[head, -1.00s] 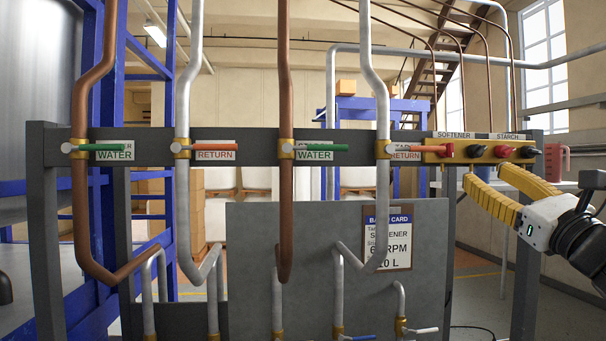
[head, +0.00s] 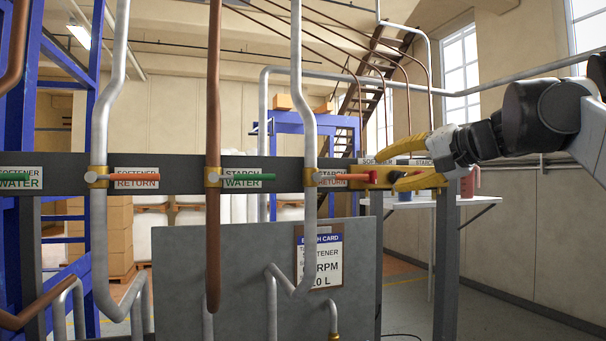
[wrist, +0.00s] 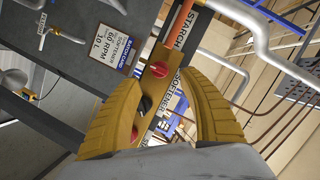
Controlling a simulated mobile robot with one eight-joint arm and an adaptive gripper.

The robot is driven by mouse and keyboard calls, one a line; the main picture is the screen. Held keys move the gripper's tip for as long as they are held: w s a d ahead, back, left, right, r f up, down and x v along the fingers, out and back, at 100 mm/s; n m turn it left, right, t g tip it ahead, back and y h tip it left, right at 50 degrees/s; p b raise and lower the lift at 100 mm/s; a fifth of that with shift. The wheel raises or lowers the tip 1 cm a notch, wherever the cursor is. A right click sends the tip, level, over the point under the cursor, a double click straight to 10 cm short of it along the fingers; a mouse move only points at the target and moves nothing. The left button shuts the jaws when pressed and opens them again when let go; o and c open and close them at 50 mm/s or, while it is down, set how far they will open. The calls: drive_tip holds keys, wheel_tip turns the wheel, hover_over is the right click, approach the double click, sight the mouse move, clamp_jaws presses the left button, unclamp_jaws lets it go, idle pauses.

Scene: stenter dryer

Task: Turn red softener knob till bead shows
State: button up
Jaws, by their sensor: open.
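The red softener knob (head: 372,177) is the leftmost knob on the yellow block (head: 368,186), beside the orange starch return handle (head: 345,177). In the wrist view the red softener knob (wrist: 160,69) appears between the two fingertips. My gripper (head: 388,163) is open in front of the block, its yellow fingers hiding the other knobs in the head view. My gripper (wrist: 162,72) shows empty in the wrist view; whether the fingertips touch the knob cannot be told. A black knob (wrist: 146,103) and a second red knob (wrist: 134,134) lie lower between the fingers. No bead can be made out.
Valve pipes with labelled handles run along the grey rail (head: 68,177). A batch card (head: 319,262) hangs on the grey panel (head: 200,270) below. A table (head: 480,200) with a red jug (head: 468,184) stands behind my gripper.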

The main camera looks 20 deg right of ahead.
sight(375, 176)
drive_tip(key=x, duration=0.5)
drive_tip(key=shift+w+a+f+p, duration=0.1)
drive_tip(key=shift+w+p, duration=0.2)
drive_tip(key=shift+p, duration=0.1)
clamp_jaws()
